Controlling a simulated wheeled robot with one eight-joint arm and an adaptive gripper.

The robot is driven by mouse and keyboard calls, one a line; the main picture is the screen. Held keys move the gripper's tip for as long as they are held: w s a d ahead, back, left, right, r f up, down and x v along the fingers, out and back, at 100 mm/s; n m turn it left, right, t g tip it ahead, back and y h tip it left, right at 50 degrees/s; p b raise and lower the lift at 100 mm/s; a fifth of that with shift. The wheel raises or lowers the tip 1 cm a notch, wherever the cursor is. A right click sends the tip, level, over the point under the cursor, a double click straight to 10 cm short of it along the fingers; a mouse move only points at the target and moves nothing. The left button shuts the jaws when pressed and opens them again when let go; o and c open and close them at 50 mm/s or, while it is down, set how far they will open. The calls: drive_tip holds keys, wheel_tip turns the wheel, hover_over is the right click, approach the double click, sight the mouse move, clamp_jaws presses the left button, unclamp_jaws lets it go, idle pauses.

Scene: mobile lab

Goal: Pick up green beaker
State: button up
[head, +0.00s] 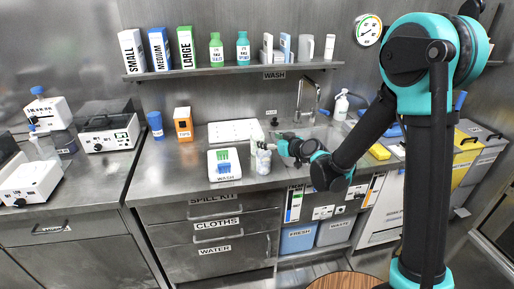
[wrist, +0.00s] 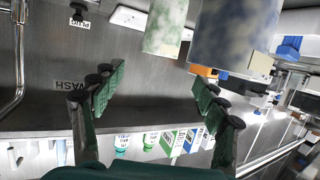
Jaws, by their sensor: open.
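A pale green mottled beaker (wrist: 165,28) shows at the top of the wrist view, partly cut off by the frame edge. In the head view small pale vessels stand on the counter just left of my gripper (head: 278,142); I cannot tell surely which is the green beaker. In the wrist view my gripper (wrist: 157,88) is open, with its fingers spread wide and nothing between them. The green beaker lies beyond the fingertips, apart from them.
A blue-white mottled vessel (wrist: 224,35) stands close beside the green beaker. It also shows in the head view (head: 263,162). The sink tap (head: 308,97) is behind. A shelf (head: 220,70) with bottles and boxes hangs above.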

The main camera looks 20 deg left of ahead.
sight(254, 136)
drive_tip(key=shift+f+x, duration=0.15)
drive_tip(key=shift+x, duration=2.25)
drive_tip(key=shift+f+x, duration=0.15)
drive_tip(key=shift+x, duration=2.3)
drive_tip(key=shift+d, duration=0.15)
drive_tip(key=c, duration=1.2)
